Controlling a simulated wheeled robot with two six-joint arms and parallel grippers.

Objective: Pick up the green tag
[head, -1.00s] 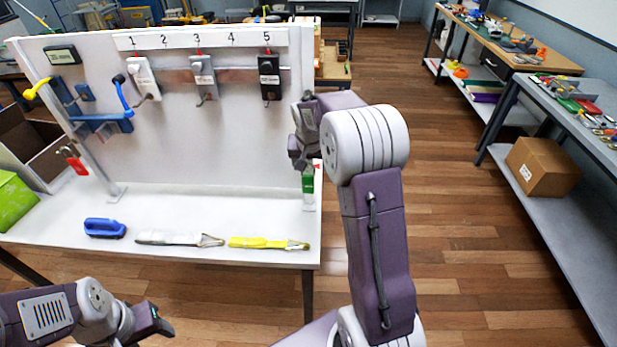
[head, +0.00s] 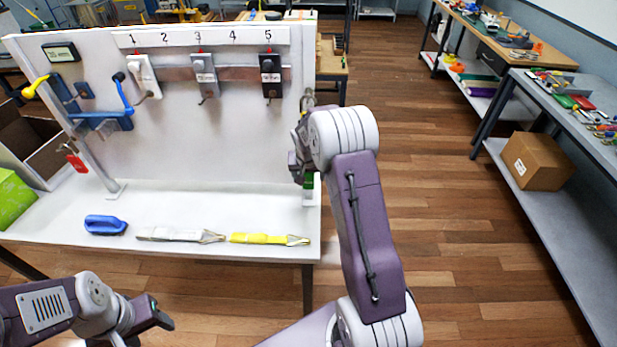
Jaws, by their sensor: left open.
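The green tag (head: 308,182) hangs at the right edge of the white panel, low over the table. Only a small green part of it shows; my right gripper and arm cover the rest. My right gripper (head: 297,168) is right at the tag in this view; its fingertips are hidden, so I cannot tell whether it touches or grips the tag. My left gripper (head: 166,322) is open and empty, low in front of the table at the bottom left.
A blue handle (head: 105,225), a white strap (head: 180,235) and a yellow strap (head: 268,239) lie on the white table (head: 225,205). A red tag (head: 74,159) hangs at the panel's left. Several devices hang under the numbers. Open floor lies right.

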